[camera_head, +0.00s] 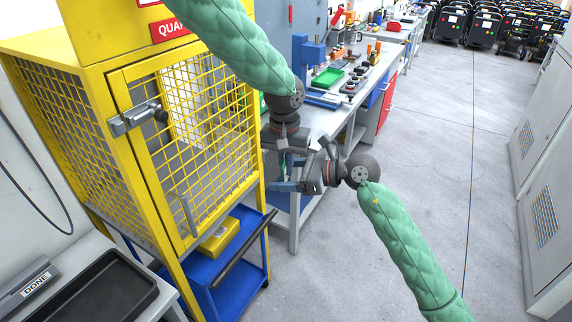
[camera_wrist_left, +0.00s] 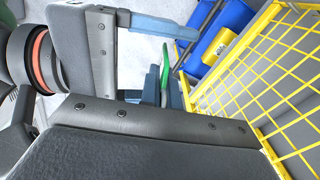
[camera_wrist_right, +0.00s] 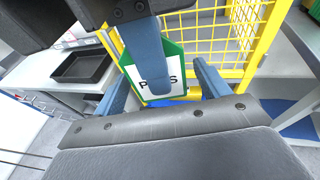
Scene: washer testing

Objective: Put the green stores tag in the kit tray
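The green stores tag (camera_wrist_right: 175,52) has a white face with dark lettering, partly covered by a blue finger of my left gripper. My left gripper (camera_wrist_left: 164,92) is shut on the tag, whose green edge (camera_wrist_left: 165,68) stands between its fingers. In the head view only a sliver of green shows at the left gripper (camera_head: 284,164). My right gripper (camera_wrist_right: 163,82) is open, with its fingers on either side of the tag; I cannot tell if they touch it. A black tray (camera_head: 92,297), perhaps the kit tray, lies at lower left; it also shows in the right wrist view (camera_wrist_right: 82,68).
A yellow mesh cage (camera_head: 185,130) stands close left of both grippers, above a blue cart (camera_head: 240,278) with a dark handle. A "DONE" sign (camera_head: 38,283) sits beside the black tray. A workbench (camera_head: 330,118) with tools stands behind. The floor at right is clear.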

